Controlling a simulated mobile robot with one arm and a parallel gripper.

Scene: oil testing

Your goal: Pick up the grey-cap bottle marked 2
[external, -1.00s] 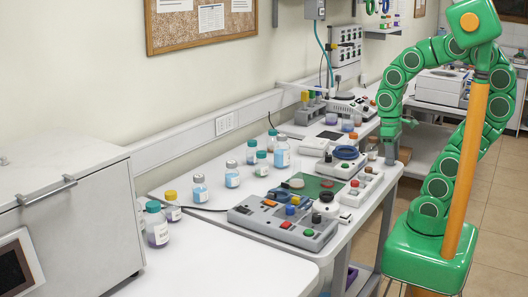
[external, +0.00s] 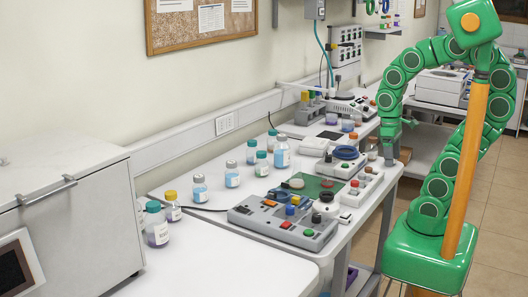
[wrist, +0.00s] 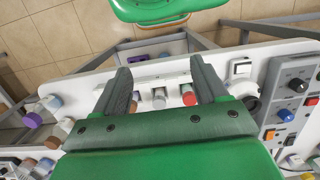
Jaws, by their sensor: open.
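Several small bottles stand on the long bench by the wall in the external view. My gripper (external: 392,148) hangs by the bench's right edge, well to the right of the bottles. In the wrist view my gripper (wrist: 165,78) is open, its two fingers apart with nothing held between them.
A grey control box (external: 285,222) with coloured buttons and a green board (external: 312,186) lie between the bottles and my gripper. Bottles with teal (external: 157,225) and yellow (external: 172,207) caps stand at the left. The front white bench top (external: 225,265) is clear.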

